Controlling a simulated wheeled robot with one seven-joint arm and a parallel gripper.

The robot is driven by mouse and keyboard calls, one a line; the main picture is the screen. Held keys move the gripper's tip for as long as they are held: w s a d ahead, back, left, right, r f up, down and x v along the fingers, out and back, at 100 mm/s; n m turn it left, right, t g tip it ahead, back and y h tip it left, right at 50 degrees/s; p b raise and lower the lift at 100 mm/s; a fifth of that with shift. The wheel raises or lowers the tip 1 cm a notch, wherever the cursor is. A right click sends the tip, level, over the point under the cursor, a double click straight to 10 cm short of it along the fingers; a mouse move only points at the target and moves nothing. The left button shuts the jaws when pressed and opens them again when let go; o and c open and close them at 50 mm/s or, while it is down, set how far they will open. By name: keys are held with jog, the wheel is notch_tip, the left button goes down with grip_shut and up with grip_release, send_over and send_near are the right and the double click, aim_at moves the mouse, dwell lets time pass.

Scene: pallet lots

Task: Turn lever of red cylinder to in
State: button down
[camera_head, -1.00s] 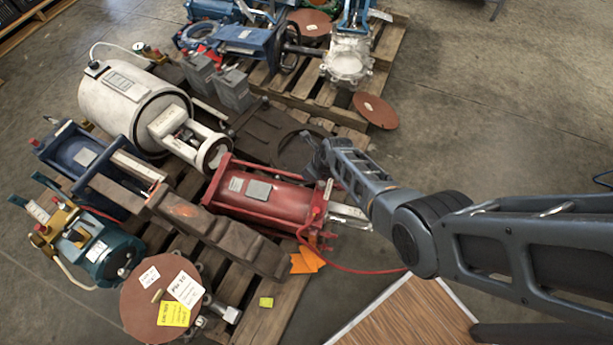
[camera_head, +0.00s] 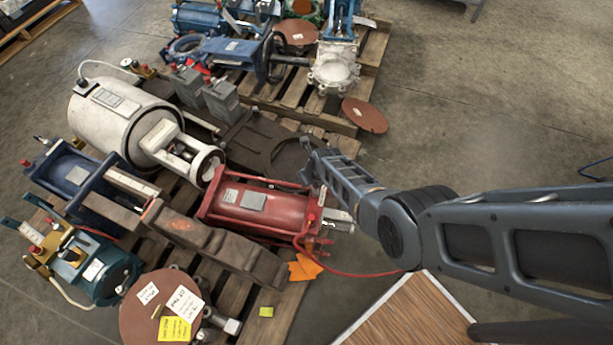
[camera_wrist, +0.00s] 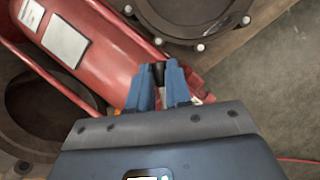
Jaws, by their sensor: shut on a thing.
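The red cylinder (camera_head: 258,208) lies on the pallet in the middle of the head view, with pale labels on its top. It also fills the upper left of the wrist view (camera_wrist: 88,55). My gripper (camera_wrist: 160,75) is at the cylinder's right end, its blue fingers closed around a small dark piece (camera_wrist: 158,70), which appears to be the lever's end. Most of the lever is hidden between and behind the fingers. In the head view my arm hides the gripper's contact with the lever.
A white cylinder (camera_head: 115,118), a blue cylinder (camera_head: 68,172) and a teal unit (camera_head: 100,272) crowd the pallet left. A dark round flange (camera_wrist: 190,20) lies close beyond my fingers. A thin red hose (camera_head: 350,272) runs under my arm. Open concrete floor (camera_head: 480,110) lies to the right.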

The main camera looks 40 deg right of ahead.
aim_at(313, 187)
jog(key=c, duration=1.1)
grip_release()
jog(key=shift+o, duration=0.2)
jog(key=p+v, duration=0.5)
jog(key=v, duration=0.2)
jog(key=shift+s+r, duration=0.15)
jog(key=shift+r, duration=0.25)
